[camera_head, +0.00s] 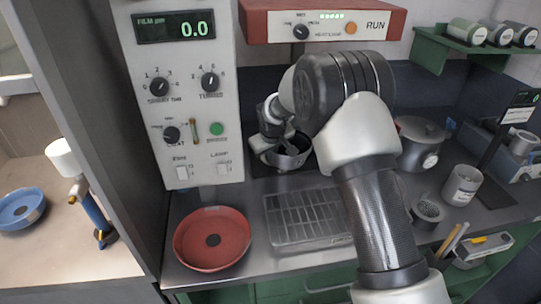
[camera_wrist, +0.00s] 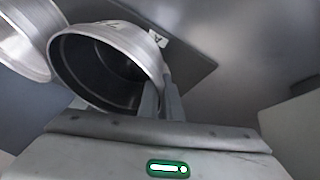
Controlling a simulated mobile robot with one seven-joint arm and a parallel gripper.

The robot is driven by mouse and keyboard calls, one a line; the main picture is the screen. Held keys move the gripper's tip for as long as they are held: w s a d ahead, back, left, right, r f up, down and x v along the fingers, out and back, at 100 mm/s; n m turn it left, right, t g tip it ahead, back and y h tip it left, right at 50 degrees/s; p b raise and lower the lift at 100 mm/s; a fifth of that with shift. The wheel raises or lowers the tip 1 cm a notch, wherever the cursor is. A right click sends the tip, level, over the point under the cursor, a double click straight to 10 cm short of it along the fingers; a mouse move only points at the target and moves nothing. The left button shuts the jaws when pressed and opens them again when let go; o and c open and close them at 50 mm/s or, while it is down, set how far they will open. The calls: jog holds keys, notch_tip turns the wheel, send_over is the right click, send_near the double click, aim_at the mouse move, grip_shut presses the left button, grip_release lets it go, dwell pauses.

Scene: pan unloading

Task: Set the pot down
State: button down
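A small silver pot (camera_wrist: 108,66) fills the upper left of the wrist view, tilted in that picture, with its dark inside showing and a white tag marked "A" on its outer side. My gripper (camera_wrist: 161,98) has one finger inside the pot and one outside, pinching its wall at the rim. In the head view the pot (camera_head: 290,158) is under my gripper (camera_head: 278,132), behind my arm, at the back of the counter. My arm hides part of this area. I cannot tell whether the pot's base touches the surface below.
A second metal vessel (camera_wrist: 22,42) is close by in the wrist view. A wire rack (camera_head: 308,219) and a red round pan (camera_head: 212,239) lie on the front counter. A dark lidded pot (camera_head: 419,143) stands right of my arm. A red-framed RUN panel (camera_head: 325,22) hangs above.

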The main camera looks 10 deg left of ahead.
jog(key=shift+f, duration=0.25)
jog(key=c, duration=1.9)
grip_release()
jog(key=shift+c, duration=0.2)
jog(key=shift+r, duration=0.1)
